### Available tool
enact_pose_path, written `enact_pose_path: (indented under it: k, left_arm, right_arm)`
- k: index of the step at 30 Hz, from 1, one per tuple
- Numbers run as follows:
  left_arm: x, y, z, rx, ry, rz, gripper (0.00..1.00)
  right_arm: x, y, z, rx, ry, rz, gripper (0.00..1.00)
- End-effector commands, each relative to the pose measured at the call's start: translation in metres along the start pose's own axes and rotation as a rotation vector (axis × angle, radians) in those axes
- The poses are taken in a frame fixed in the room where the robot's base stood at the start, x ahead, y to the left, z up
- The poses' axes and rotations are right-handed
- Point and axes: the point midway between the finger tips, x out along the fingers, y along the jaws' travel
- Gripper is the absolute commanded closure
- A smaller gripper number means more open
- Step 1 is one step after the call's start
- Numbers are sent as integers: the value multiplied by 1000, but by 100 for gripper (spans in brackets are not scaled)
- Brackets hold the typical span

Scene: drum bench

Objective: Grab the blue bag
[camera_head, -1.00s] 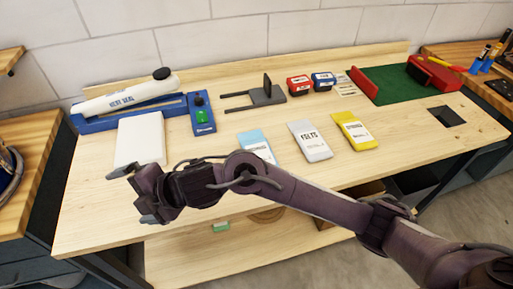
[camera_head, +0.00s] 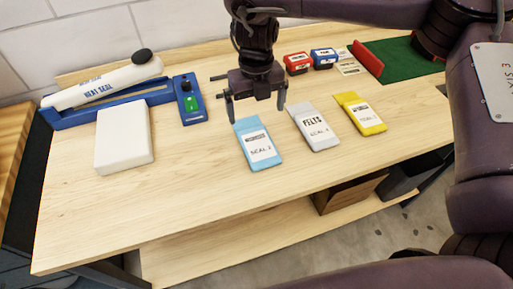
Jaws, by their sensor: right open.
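The blue bag (camera_head: 257,144) lies flat on the wooden bench, light blue with a white label. It is the leftmost of three bags in a row. My right gripper (camera_head: 257,112) points down, open, with its fingers apart and nothing between them. In the picture its fingertips sit at the far end of the blue bag, one near the bag's top left corner. I cannot tell how high above the bench they are. My left gripper does not show.
A grey-white bag (camera_head: 315,129) and a yellow bag (camera_head: 360,114) lie to the right. A white pad (camera_head: 124,138), a heat sealer (camera_head: 105,85) and a blue control box (camera_head: 190,101) are at left. Red (camera_head: 298,64) and blue (camera_head: 324,58) boxes stand behind. The bench front is clear.

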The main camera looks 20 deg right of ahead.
Motion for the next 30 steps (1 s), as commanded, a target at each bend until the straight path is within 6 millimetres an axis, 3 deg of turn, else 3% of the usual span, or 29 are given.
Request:
enact_pose_path:
  k: [1,2,9,20,30]
  left_arm:
    - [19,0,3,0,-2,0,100]
    - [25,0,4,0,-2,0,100]
    - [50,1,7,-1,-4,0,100]
    - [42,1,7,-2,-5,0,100]
    - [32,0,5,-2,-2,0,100]
  right_arm:
    - [18,1,1,0,-2,1,0]
    - [24,1,1,0,-3,2,0]
    - [50,2,1,-1,-4,3,0]
    - [83,-1,1,-1,-2,2,0]
    - [125,-5,3,-1,-4,2,0]
